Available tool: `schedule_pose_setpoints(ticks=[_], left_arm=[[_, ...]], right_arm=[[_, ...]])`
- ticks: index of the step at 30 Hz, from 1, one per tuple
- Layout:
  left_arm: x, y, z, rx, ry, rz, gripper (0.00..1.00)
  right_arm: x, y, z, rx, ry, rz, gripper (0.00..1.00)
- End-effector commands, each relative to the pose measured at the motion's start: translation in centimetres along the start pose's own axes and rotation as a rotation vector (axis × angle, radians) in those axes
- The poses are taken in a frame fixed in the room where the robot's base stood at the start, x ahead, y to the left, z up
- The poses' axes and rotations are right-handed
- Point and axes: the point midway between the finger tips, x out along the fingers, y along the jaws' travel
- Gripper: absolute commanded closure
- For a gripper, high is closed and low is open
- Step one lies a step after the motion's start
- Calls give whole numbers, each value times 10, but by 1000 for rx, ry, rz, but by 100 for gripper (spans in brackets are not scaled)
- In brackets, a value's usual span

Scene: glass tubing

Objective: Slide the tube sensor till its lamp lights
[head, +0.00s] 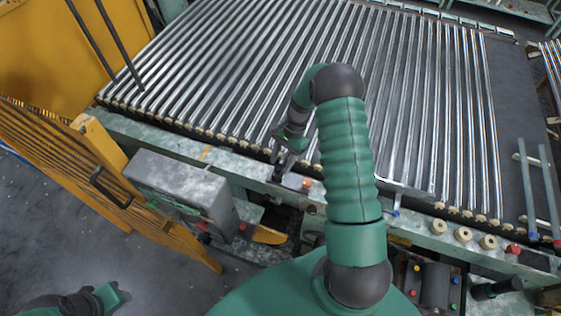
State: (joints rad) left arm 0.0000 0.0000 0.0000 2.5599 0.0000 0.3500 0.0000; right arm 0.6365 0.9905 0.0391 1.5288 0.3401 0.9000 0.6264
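My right arm rises from the bottom middle, bends at the top and comes down to the left. Its gripper (283,164) is at the front rail of the tube bed, over a small dark part that may be the tube sensor (278,174). The gripper and wrist partly hide this part, so I cannot tell whether the fingers are around it or only beside it. A small orange-red knob or lamp (307,184) is just right of it on the rail; whether it is lit is unclear. Only a piece of my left arm shows at the bottom left.
Glass tubes (230,70) lie in rows on the bed behind the green rail (245,180). A grey box (180,185) stands at the left beside a yellow slatted gate (75,165). A control panel (432,285) with coloured buttons is at the lower right.

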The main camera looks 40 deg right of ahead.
Motion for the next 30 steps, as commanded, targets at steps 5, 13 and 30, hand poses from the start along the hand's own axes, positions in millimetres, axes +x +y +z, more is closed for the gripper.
schedule_pose_setpoints(ticks=[5, 13, 30], left_arm=[[1, 0, 0, 0, 0, 0, 64], [16, 0, 4, 0, 0, 0, 64], [40, 0, 9, 0, 0, 0, 64]], right_arm=[[1, 0, 2, -1, -3, 3, 54], [-38, -1, -2, -2, 0, -2, 54], [-165, -1, -6, 0, -6, 2, 54]])
